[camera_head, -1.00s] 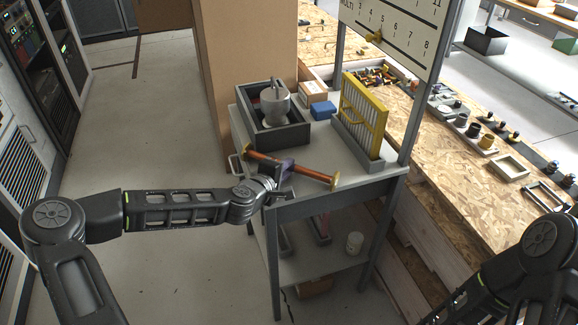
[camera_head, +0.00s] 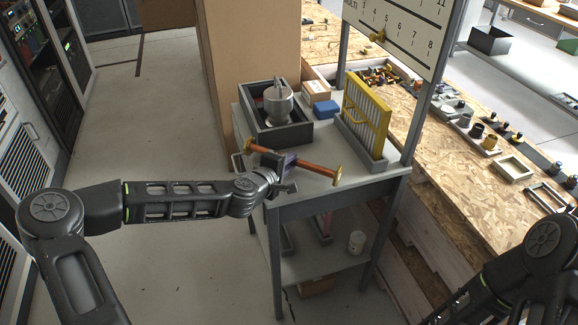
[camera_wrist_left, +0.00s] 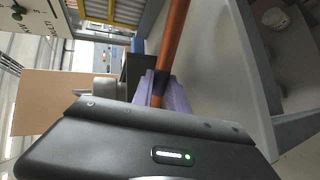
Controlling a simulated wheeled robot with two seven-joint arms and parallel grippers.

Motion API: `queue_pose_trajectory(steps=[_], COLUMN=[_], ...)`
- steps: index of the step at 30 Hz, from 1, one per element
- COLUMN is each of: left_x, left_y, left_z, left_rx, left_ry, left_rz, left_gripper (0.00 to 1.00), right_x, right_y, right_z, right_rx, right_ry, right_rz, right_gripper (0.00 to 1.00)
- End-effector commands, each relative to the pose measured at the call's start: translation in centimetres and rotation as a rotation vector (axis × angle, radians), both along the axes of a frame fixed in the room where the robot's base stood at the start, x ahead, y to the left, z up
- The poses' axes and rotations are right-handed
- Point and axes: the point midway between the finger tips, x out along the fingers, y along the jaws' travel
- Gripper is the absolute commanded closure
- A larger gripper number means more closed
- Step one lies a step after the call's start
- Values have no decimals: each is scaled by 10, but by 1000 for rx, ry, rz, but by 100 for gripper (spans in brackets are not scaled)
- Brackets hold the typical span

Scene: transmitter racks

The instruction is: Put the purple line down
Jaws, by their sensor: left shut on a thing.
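A copper-coloured line (camera_head: 318,167) with brass-coloured flanged ends is in my left gripper (camera_head: 284,165). In the left wrist view the line (camera_wrist_left: 172,40) passes between the jaws, and two purple pieces (camera_wrist_left: 175,95) lie on either side of it at the grip. I cannot tell whether the purple belongs to the line or to the fingers. My left gripper is shut on the line near its middle. The line appears tilted over the front part of the grey cart's top (camera_head: 330,190); whether it touches the top is unclear. My right gripper is out of view.
On the cart stand a dark tray (camera_head: 290,135) with a grey pot-like part (camera_head: 278,107), a blue box (camera_head: 325,109) and a yellow rack (camera_head: 365,112). A white board (camera_head: 400,25) rises behind. A wooden bench with parts lies to the right. The left floor is clear.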

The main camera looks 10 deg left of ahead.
Motion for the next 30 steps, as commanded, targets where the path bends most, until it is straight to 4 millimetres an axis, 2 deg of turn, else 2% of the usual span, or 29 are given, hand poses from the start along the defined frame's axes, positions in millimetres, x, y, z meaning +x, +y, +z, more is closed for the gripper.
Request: queue_pose_trajectory(steps=[6,15,20,30], left_x=[0,1,0,0], left_y=[-1,0,-1,-1], left_z=[34,73,82,82], left_rx=[6,3,1,0], left_ry=[-6,-4,-2,-2], left_rz=[-1,0,-1,0], left_gripper=[100,100,100,100], right_x=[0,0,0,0], right_y=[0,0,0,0], right_z=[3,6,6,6], right_rx=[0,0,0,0], right_ry=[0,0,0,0], right_rz=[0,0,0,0], right_gripper=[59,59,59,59])
